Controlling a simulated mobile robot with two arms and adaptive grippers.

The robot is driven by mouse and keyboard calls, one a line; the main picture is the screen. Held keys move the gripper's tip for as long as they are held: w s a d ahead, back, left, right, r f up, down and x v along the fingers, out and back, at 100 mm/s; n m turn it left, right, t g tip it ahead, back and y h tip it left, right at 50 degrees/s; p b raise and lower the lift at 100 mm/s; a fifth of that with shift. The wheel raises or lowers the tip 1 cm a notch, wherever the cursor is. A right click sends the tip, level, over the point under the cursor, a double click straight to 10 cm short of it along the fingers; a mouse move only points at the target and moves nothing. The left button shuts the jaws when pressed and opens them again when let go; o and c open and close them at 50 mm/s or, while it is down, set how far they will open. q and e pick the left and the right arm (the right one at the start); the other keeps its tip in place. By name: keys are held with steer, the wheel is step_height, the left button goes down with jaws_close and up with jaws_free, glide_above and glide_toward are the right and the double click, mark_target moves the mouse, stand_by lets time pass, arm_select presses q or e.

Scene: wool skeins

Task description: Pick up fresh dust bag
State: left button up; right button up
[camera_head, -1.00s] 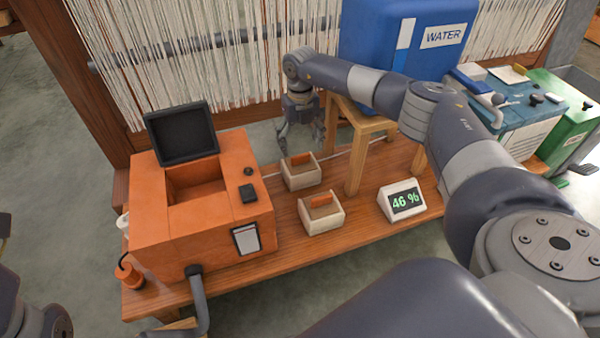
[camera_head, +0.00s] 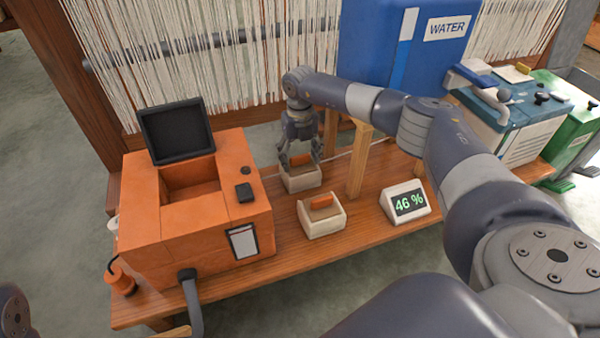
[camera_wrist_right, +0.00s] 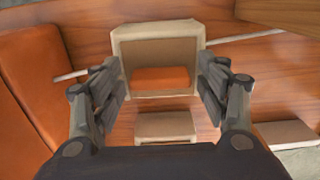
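Two small cream box-like holders, each with an orange piece in it, stand on the wooden bench; I take these as the likely dust bags, but cannot tell which is fresh. My right gripper (camera_head: 300,158) is over the farther holder (camera_head: 301,181), pointing down. In the right wrist view, the open fingers of my right gripper (camera_wrist_right: 160,98) are on either side of this holder (camera_wrist_right: 158,30) and its orange piece (camera_wrist_right: 160,78). Contact cannot be told. The nearer holder (camera_head: 322,225) stands apart, closer to me. My left gripper is out of view.
An orange machine (camera_head: 165,235) with a raised dark lid and an open top compartment stands left of the holders. A wooden stand (camera_head: 358,165) under the blue water tank (camera_head: 385,60) is close on the right. A display (camera_head: 405,202) reads 46 %.

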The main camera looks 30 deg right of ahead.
steer(key=c, duration=1)
steer(key=shift+r, duration=0.1)
steer(key=shift+c, duration=0.2)
